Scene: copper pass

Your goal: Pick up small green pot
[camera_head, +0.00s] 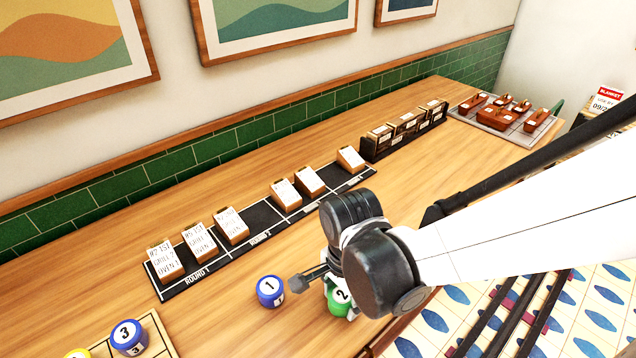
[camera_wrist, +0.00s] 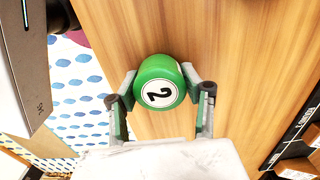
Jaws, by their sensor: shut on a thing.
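The small green pot (camera_head: 337,300) carries a white disc with a black 2. In the head view it is partly hidden behind my wrist, near the table's front edge. In the wrist view the green pot (camera_wrist: 160,82) sits between the two fingertips. My gripper (camera_wrist: 161,90) is shut on it, with a finger on each side. I cannot tell whether the pot touches the table or is slightly above it.
A blue pot marked 1 (camera_head: 270,291) stands just left of my gripper. A blue pot marked 3 (camera_head: 129,337) and a yellow pot (camera_head: 78,353) are on a wooden board (camera_head: 160,338) at lower left. A black strip (camera_head: 262,216) with ticket blocks lies behind.

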